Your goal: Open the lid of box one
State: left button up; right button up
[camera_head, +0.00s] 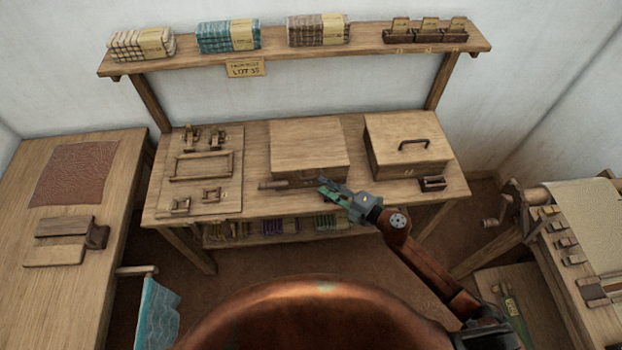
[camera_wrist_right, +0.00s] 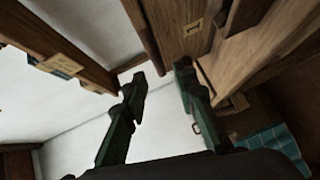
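Two closed wooden boxes stand on the middle table. The left box (camera_head: 306,144) has a plain flat lid and a short wooden piece (camera_head: 272,185) at its front left. The right box (camera_head: 395,132) has a dark handle (camera_head: 414,144) on its lid. I cannot clearly read which is box one. My right gripper (camera_head: 325,188) is at the front right edge of the left box; contact is unclear. In the right wrist view its green fingers (camera_wrist_right: 160,75) are apart with nothing between them, near a wooden face with a small label (camera_wrist_right: 193,28). My left gripper is out of view.
A shelf (camera_head: 365,46) with cloth stacks spans above the table. A fittings board (camera_head: 203,165) lies left of the boxes. A small dark tray (camera_head: 432,184) stands by the right box. A side table (camera_head: 70,225) is at left, a loom (camera_head: 570,250) at right.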

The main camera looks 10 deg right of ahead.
aim_at(311, 178)
jog(key=x, duration=0.6)
jog(key=shift+w+a, duration=0.1)
jog(key=shift+w, duration=0.05)
jog(key=shift+c, duration=0.7)
grip_shut()
